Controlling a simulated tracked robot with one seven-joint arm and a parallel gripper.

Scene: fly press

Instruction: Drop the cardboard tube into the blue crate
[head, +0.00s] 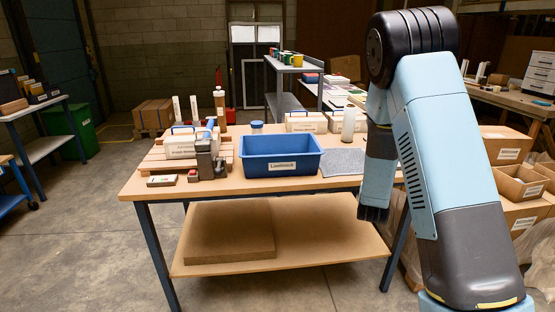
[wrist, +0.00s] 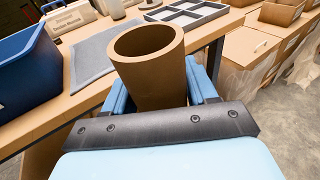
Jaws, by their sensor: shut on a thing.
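The cardboard tube (wrist: 150,65) is a brown hollow cylinder in the wrist view, its open end facing up and toward the camera. My gripper (wrist: 160,92) is shut on it, with a blue finger on each side. The blue crate (head: 281,156) stands on the workbench in the head view, left of my arm, with a white label on its front. Part of the crate (wrist: 28,75) shows at the left of the wrist view. My gripper is to the right of the crate, near the bench's front edge. My arm hides the tube in the head view.
The workbench (head: 150,185) also bears a grey mat (head: 342,162) right of the crate, a pale bottle (head: 348,123) behind it and white boxes. A grey divided tray (wrist: 185,12) lies farther along. Cardboard boxes (head: 505,146) stand at the right. The floor in front is clear.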

